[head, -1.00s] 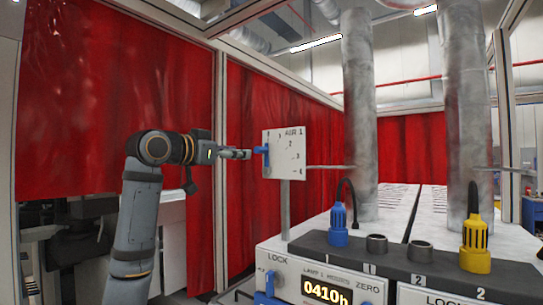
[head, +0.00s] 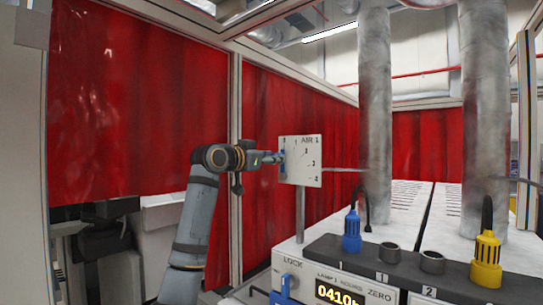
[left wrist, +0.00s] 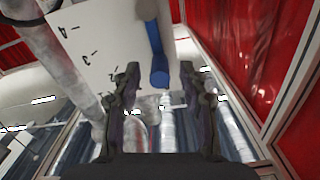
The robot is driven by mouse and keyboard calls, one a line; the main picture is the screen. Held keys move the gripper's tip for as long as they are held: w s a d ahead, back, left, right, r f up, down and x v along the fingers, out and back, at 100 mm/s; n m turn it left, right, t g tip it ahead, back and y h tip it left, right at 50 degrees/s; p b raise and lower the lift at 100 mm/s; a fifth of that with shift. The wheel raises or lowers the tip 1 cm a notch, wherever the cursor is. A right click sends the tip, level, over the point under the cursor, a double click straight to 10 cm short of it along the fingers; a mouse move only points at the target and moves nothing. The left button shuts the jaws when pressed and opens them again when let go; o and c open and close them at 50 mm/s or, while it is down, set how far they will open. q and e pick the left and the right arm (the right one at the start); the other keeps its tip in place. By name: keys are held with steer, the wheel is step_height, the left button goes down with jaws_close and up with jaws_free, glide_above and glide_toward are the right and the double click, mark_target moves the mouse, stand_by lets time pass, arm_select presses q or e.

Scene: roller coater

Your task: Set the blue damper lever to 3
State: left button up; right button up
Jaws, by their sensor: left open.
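The white plate marked AIR 1 (head: 308,170) stands on a post left of the metal pipes, with small digits and tick marks on its face. The blue damper lever (left wrist: 156,52) is at the plate's edge in the left wrist view, and in the head view it is mostly hidden by my gripper. My left gripper (head: 280,158) is at the plate's left edge. In the left wrist view its open fingers (left wrist: 160,82) stand on either side of the lever's free end. I cannot tell whether they touch it, or which digit it points at. My right gripper is not in view.
Below the plate is a white control box with a display (head: 338,294) and a dark connector panel with a blue plug (head: 351,232) and a yellow plug (head: 485,258). Two vertical metal pipes (head: 375,110) rise behind. Red curtains (head: 140,110) hang behind my arm.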

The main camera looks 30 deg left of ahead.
arm_select(q)
steer(key=shift+w, duration=0.1)
steer(key=shift+c, duration=1.6)
jaws_close()
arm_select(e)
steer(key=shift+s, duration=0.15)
